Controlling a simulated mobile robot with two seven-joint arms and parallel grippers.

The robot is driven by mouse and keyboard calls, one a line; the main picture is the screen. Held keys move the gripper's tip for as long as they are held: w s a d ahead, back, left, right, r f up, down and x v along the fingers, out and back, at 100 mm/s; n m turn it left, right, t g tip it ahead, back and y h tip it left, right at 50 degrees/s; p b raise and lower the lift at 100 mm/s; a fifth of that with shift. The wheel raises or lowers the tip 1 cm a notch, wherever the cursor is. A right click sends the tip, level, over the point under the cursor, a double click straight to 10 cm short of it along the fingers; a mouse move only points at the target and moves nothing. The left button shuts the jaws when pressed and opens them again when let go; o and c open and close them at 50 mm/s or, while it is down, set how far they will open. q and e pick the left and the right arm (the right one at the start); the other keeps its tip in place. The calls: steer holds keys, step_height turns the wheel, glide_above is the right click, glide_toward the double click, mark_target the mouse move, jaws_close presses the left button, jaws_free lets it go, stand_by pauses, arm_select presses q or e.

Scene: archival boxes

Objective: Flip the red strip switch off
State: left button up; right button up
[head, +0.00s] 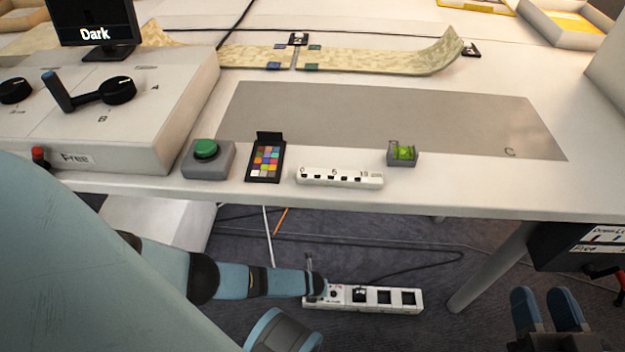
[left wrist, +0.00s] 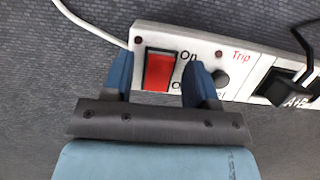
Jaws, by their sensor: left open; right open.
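The white power strip (head: 395,309) lies on the carpet under the table's front edge. Its left end sits by my left gripper (head: 317,288), partly hidden by it. In the left wrist view, the red switch (left wrist: 160,70) is on the strip (left wrist: 235,55), with "On" printed at its upper right and a partly hidden label lower down. My left gripper (left wrist: 161,78) is open, with one blue fingertip on each side of the switch; contact cannot be told. I cannot tell which way the rocker is tilted. My right gripper (head: 545,308) is open and empty at lower right.
A round button (left wrist: 222,78) and "Trip" label are beside the switch. A black plug (left wrist: 288,90) sits in a socket further right. Cables cross the floor. The table (head: 480,190) is above, with a leg (head: 490,268) right of the strip.

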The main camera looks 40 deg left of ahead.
arm_select(q)
steer(key=shift+r, duration=0.25)
steer(key=p+v, duration=0.5)
steer(key=v, duration=0.1)
steer(key=shift+r, duration=0.15)
steer(key=p+v, duration=0.4)
steer(key=v, duration=0.3)
arm_select(e)
step_height(320, 180, up, 9)
steer(key=s+m+t, duration=0.2)
steer(key=m, duration=0.1)
steer(key=shift+a+f, duration=0.2)
arm_select(q)
steer(key=shift+s+d, duration=0.1)
arm_select(e)
steer(key=shift+s, duration=0.1)
